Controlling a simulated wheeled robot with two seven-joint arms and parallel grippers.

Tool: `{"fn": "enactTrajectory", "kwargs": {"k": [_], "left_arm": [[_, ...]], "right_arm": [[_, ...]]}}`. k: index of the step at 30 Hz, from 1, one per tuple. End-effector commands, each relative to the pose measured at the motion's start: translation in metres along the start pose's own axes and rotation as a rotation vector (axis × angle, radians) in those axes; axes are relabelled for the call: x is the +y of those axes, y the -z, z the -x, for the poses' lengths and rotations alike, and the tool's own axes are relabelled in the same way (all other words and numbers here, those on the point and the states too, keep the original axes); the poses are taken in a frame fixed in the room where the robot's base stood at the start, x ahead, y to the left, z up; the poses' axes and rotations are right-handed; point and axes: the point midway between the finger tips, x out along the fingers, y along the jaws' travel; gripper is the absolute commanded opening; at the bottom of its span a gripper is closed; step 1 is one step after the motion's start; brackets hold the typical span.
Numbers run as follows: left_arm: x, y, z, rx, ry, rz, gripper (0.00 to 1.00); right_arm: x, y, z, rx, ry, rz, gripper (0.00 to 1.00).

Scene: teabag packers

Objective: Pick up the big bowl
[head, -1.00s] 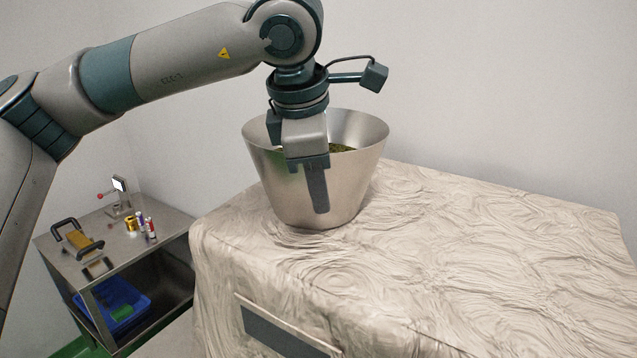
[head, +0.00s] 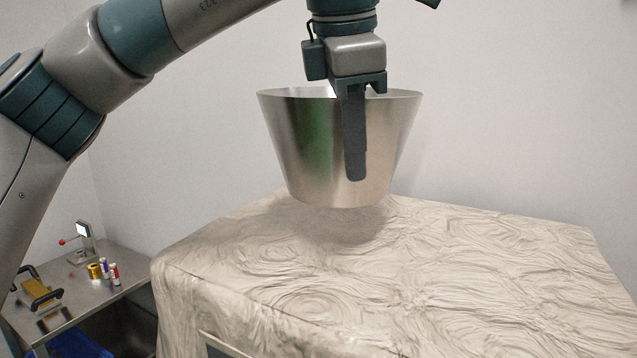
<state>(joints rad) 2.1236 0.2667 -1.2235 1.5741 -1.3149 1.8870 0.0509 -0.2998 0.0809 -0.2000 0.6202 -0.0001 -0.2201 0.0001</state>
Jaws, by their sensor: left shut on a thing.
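The big bowl (head: 300,150) is a shiny metal bowl with a wide rim and a narrower base. It hangs above the cloth-covered table (head: 450,265), upright, with its shadow on the cloth below. My left gripper (head: 356,175) is shut on the bowl's near wall from above. One dark finger lies along the outside; the other finger is hidden behind the wall. The inside of the bowl is hardly visible from here. My right gripper is not in view.
A metal side table (head: 125,283) at the lower left holds a small scale with a screen (head: 83,238), a gold tin (head: 95,271), small bottles (head: 109,271) and a handled tool (head: 40,290). A blue bin (head: 75,345) is underneath. The cloth table's right side is clear.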

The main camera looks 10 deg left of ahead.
Motion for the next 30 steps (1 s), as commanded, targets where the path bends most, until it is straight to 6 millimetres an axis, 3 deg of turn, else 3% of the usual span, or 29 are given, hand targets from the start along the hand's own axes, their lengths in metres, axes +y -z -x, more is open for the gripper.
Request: {"fn": "enactTrajectory", "kwargs": {"k": [9,30], "left_arm": [[-0.005,-0.028,0.016,-0.001,-0.002,0.001,0.0],[-0.005,-0.031,0.018,-0.001,-0.002,0.002,0.0]], "right_arm": [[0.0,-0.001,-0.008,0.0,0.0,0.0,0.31],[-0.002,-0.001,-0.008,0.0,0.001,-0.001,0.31]]}}
